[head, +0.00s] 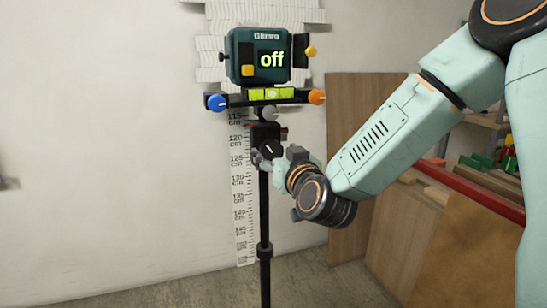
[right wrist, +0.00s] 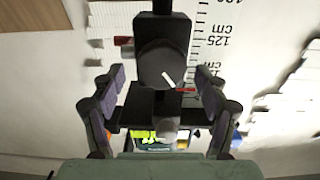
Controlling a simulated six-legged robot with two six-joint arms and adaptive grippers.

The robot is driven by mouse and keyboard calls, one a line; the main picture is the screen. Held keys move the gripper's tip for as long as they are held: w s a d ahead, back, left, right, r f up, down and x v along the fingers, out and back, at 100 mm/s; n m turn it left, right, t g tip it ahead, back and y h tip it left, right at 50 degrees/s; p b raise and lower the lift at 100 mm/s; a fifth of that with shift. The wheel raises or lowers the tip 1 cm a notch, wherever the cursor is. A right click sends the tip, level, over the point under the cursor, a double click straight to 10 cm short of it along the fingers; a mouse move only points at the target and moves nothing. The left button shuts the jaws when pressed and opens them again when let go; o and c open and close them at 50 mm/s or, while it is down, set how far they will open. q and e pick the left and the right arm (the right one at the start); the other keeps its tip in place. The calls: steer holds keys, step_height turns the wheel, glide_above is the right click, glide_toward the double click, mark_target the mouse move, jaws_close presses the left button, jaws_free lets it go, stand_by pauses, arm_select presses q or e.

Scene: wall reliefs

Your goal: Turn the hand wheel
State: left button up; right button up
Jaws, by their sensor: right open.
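The hand wheel (head: 271,149) is a round dark knob with a white mark, on the black stand below the green device. In the right wrist view the wheel (right wrist: 157,62) faces the camera, its white mark slanting. My right gripper (head: 279,160) is at the wheel in the head view and partly hides it. In the right wrist view the gripper (right wrist: 160,85) is open, one finger on each side of the wheel, with visible gaps. Contact does not show. My left gripper is in neither view.
The device (head: 240,55) reads "off" and sits on a bar with a blue knob (head: 216,102) and an orange knob (head: 316,97). A measuring scale (head: 240,190) runs down the wall behind. Wooden boards (head: 350,120) and a shelf stand at right.

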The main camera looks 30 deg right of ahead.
steer(key=shift+w+d, duration=0.15)
steer(key=shift+w, duration=0.35)
steer(key=c, duration=1.1)
